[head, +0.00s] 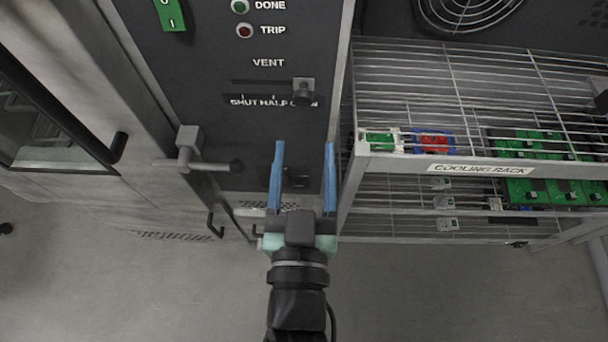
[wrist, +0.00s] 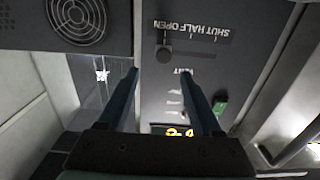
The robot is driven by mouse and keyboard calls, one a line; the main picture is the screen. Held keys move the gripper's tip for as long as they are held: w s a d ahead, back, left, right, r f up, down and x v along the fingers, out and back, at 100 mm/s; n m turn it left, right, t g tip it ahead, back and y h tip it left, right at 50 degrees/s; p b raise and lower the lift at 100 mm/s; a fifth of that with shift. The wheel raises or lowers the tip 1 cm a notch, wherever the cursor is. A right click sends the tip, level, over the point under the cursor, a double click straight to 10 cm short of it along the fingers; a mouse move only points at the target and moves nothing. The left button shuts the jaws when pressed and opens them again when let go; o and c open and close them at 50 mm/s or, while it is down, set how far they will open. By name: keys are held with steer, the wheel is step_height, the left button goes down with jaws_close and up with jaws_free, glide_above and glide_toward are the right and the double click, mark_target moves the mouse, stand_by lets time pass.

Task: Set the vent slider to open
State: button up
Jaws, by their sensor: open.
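The vent slider's dark square knob (head: 303,90) is on the dark panel under the word VENT. It is at the right end of its slot, beside the OPEN label, which it partly covers. In the wrist view, which shows the panel upside down, the knob (wrist: 164,54) is at the left, by the OPEN end of the scale (wrist: 196,30). My gripper (head: 303,147) has two blue fingers spread apart with nothing between them. In the head view its fingertips are below the knob; in the wrist view the knob appears beyond the fingertips (wrist: 162,72). I see no contact.
A wire cooling rack (head: 460,165) with green boards and a red-and-blue part stands to the right. A handle with a bar (head: 195,165) projects left of the gripper. DONE and TRIP lamps (head: 243,30) and a green switch (head: 169,14) are higher on the panel.

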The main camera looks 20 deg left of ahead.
steer(key=shift+v, duration=1.2)
steer(key=w+d+r+t, duration=0.15)
steer(key=w+r, duration=0.25)
steer(key=r, duration=0.5)
steer(key=w+r+t, duration=0.3)
steer(key=w+r, duration=0.2)
steer(key=r, duration=0.5)
steer(key=s+d+r+m+t+h, duration=0.1)
steer(key=d+r+t+h, duration=0.1)
steer(key=r, duration=0.9)
steer(key=s+d+r+m+t+h, duration=0.2)
steer(key=d+r+t+h, duration=0.1)
steer(key=r, duration=0.9)
steer(key=shift+s+d+r, duration=0.2)
steer(key=shift+s+d, duration=0.1)
